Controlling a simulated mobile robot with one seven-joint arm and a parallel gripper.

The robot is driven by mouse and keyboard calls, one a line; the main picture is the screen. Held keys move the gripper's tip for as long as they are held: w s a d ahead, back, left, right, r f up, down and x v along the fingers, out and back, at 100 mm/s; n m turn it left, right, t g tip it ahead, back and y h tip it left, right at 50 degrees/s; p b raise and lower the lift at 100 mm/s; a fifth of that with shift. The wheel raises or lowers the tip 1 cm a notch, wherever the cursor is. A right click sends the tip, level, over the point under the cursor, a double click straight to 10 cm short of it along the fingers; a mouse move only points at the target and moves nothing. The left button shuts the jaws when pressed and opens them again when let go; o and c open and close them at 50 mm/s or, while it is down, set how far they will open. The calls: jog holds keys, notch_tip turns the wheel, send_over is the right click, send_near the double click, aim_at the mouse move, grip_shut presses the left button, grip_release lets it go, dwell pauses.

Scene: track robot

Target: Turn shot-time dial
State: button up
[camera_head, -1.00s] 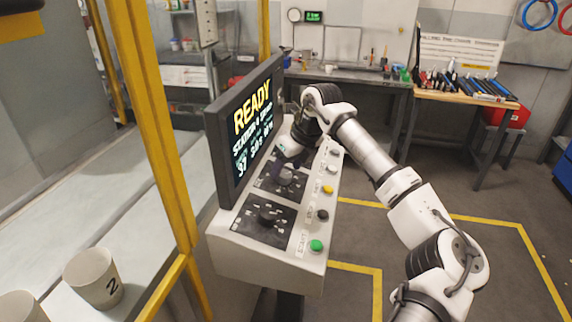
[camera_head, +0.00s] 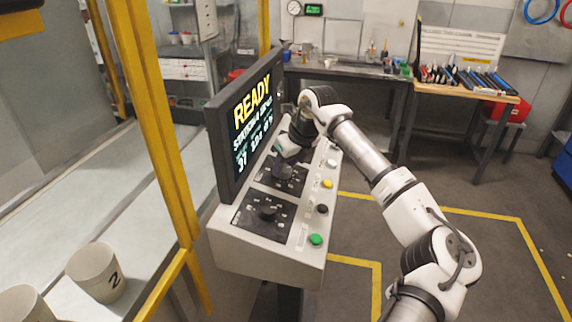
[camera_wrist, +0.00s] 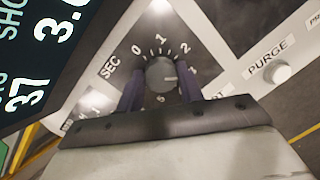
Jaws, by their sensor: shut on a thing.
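The shot-time dial (camera_wrist: 160,72) is a round dark knob on a black plate marked SEC, with numbers around it, in the wrist view. Its white pointer line points right, just below the 2. My gripper (camera_wrist: 160,90) has one purple-grey finger on each side of the knob and is shut on it.
A second black dial (camera_head: 267,213) sits nearer on the console. Several buttons line its right edge, including green (camera_head: 316,239) and yellow (camera_head: 327,184); a pale PURGE button (camera_wrist: 277,73) is close right of my gripper. A yellow post (camera_head: 165,130) stands left.

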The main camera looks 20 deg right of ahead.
jog(key=n+b, duration=0.3)
jog(key=shift+f+y, duration=0.15)
jog(key=shift+y, duration=0.15)
jog(key=n+b, duration=0.1)
jog(key=n, duration=0.1)
jog(key=n+b, duration=0.1)
jog(key=n, duration=0.2)
jog(key=shift+n+g+y, duration=0.3)
jog(key=shift+y, duration=0.1)
jog(key=n, duration=0.4)
jog(key=shift+d+r+n+g, duration=0.1)
jog(key=shift+r+n+g, duration=0.1)
jog(key=shift+n+g, duration=0.15)
jog(key=shift+n+g+y, duration=0.3)
jog(key=shift+n+g, duration=0.15)
jog(key=shift+n, duration=1.9)
jog(key=o, duration=1)
